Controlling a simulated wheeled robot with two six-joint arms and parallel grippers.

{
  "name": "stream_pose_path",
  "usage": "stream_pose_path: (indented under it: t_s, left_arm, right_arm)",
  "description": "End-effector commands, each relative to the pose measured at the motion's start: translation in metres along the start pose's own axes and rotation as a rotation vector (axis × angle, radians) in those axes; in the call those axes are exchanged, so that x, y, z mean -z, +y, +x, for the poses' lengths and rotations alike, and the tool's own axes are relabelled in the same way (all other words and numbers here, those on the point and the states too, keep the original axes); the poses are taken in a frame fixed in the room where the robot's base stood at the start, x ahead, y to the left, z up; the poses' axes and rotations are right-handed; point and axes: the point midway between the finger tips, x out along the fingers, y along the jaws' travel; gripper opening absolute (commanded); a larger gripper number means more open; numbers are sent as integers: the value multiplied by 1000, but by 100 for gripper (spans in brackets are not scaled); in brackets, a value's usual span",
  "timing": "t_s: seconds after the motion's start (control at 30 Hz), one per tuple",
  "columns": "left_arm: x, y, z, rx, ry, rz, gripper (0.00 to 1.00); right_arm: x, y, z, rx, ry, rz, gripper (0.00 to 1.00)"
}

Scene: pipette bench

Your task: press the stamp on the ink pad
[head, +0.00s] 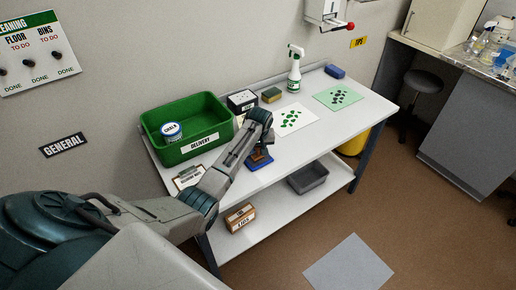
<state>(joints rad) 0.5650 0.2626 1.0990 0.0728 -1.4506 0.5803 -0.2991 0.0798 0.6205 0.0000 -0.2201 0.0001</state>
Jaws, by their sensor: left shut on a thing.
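My left gripper (263,143) points down over the front part of the white table and is shut on the stamp (260,153), of which only a small brown part shows below the fingers. The blue ink pad (259,164) lies on the table directly under the stamp. The stamp is at or just above the pad; I cannot tell whether they touch. My right gripper is not in view.
A green delivery bin (172,112) with a labelled tub (171,131) stands at the left of the table (295,146). Behind are a dark box (242,101), a sponge (271,95) and a spray bottle (294,72). Two spotted sheets (296,119) lie right; a clipboard (188,177) lies front left.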

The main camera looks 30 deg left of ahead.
Motion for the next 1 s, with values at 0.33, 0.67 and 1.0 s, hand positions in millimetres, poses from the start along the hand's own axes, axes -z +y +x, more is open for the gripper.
stream_pose_path:
  t_s: [0.33,0.67,1.0]
  left_arm:
    - [-1,0,4,0,0,0,8]
    - [-2,0,6,0,0,0,8]
    - [1,0,-4,0,0,0,8]
  right_arm:
    - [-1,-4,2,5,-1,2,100]
    - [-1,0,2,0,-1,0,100]
    - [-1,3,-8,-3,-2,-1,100]
